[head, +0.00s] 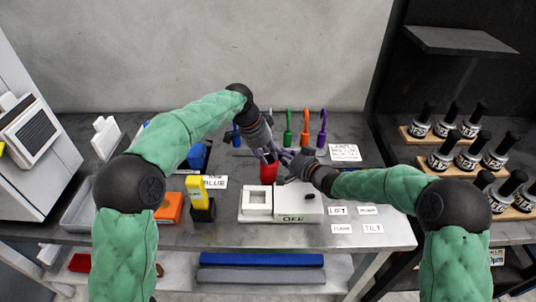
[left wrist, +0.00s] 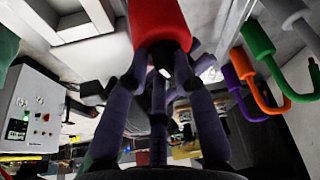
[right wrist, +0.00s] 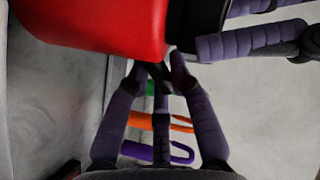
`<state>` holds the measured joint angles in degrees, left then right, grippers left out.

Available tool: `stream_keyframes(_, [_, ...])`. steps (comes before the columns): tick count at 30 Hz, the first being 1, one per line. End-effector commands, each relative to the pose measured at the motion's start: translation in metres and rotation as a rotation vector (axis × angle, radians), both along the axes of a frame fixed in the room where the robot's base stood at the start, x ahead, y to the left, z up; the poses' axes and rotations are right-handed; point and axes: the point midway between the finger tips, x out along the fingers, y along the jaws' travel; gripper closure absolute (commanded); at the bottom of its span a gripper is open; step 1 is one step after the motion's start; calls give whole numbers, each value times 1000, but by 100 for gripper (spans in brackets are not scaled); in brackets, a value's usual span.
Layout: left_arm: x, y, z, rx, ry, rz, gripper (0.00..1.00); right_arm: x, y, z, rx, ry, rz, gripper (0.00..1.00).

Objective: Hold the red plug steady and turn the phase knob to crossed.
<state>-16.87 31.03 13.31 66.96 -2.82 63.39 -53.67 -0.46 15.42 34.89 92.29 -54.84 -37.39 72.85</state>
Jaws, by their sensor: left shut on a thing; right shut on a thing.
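The red plug (head: 268,171) stands upright behind the white box, and its red body also shows in the left wrist view (left wrist: 160,22) and right wrist view (right wrist: 95,25). My left gripper (head: 268,154) comes down from above and is shut on its top end, where a black collar (right wrist: 193,22) shows. My right gripper (head: 294,166) is beside the plug on the right. Its fingers (right wrist: 160,72) are closed on a small dark part next to the plug, probably the phase knob, mostly hidden by the fingers. I cannot read its setting.
A yellow-and-black device (head: 199,199) stands left. Coloured hooks (head: 304,127) stand behind. Small label cards (head: 372,228) lie right. Bottles stand on wooden racks (head: 435,172).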

Motion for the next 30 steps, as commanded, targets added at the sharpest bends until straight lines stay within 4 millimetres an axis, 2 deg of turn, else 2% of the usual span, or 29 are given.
stream_keyframes(1, [2,-5,0,-10,-5,-42,100,-5,8,-2,-1,1,19,100])
stream_keyframes(9, [4,-5,0,-14,-2,-254,100,-5,9,-3,1,2,20,100])
stream_keyframes(30, [6,-5,0,-24,10,-678,100,-6,9,-4,1,5,21,100])
